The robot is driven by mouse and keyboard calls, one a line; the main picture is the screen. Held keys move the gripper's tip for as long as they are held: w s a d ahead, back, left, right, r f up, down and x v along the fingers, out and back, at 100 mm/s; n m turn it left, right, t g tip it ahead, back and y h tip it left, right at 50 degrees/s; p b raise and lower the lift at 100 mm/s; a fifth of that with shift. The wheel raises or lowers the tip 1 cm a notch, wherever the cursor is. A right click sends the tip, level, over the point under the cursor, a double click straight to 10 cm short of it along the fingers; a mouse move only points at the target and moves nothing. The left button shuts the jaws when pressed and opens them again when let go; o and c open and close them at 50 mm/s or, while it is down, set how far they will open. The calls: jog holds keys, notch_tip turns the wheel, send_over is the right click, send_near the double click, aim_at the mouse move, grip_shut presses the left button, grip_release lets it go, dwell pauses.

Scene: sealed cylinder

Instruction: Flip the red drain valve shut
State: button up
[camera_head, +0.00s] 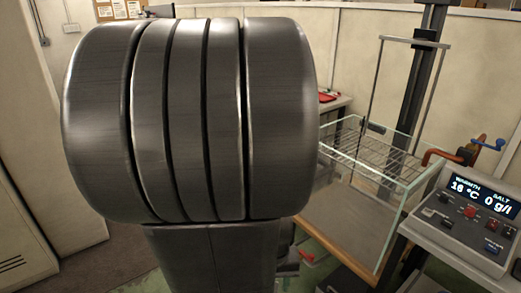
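A small red lever-like part (306,257), which looks like the red drain valve, shows low in the head view, just right of the grey arm body. It is small and partly cut off, so I cannot tell its open or shut position. My gripper is not clearly in view; my large grey arm body blocks the middle and left of the picture. Right of the red part stands a clear glass tank (392,205) with a wire rack (375,158) inside.
A control box (465,222) with a display reading 16 °C and 0 g/l stands at the right. An orange pipe (447,154) and a blue valve handle (488,145) are at the tank's right end. A bench with a red item (327,97) stands behind.

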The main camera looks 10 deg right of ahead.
jog(key=w+f+t+b, duration=0.1)
jog(key=w+f+b, duration=0.1)
jog(key=w, duration=0.4)
jog(key=w+f+m+t+b, duration=0.1)
jog(key=w+f+t+b, duration=0.1)
jog(key=w+f, duration=0.3)
jog(key=w+d+f+t+b, duration=0.1)
jog(key=w+f, duration=0.3)
jog(key=w, duration=0.4)
jog(key=shift+w+d+m+b, duration=0.15)
jog(key=shift+m+b, duration=0.25)
jog(key=shift+b, duration=0.35)
grip_shut()
jog(key=w+a+f+m+t+y+b, duration=0.1)
jog(key=w+a+f+t+y+b, duration=0.25)
jog(key=w+f, duration=0.6)
jog(key=w+a+f+m+t+y+b, duration=0.1)
jog(key=w+a+f+t+b, duration=0.1)
jog(key=w+a+f+b, duration=0.55)
jog(key=a+f+m+y+b, duration=0.1)
jog(key=a+f+y+b, duration=0.2)
jog(key=f, duration=0.7)
jog(key=w+a+f+m+y+b, duration=0.1)
jog(key=a+f+y+b, duration=0.3)
jog(key=f+y, duration=0.3)
notch_tip(320, 180, down, 3)
jog(key=shift+w+a+f+t, duration=0.2)
jog(key=shift+a+t, duration=0.25)
jog(key=shift+a, duration=0.3)
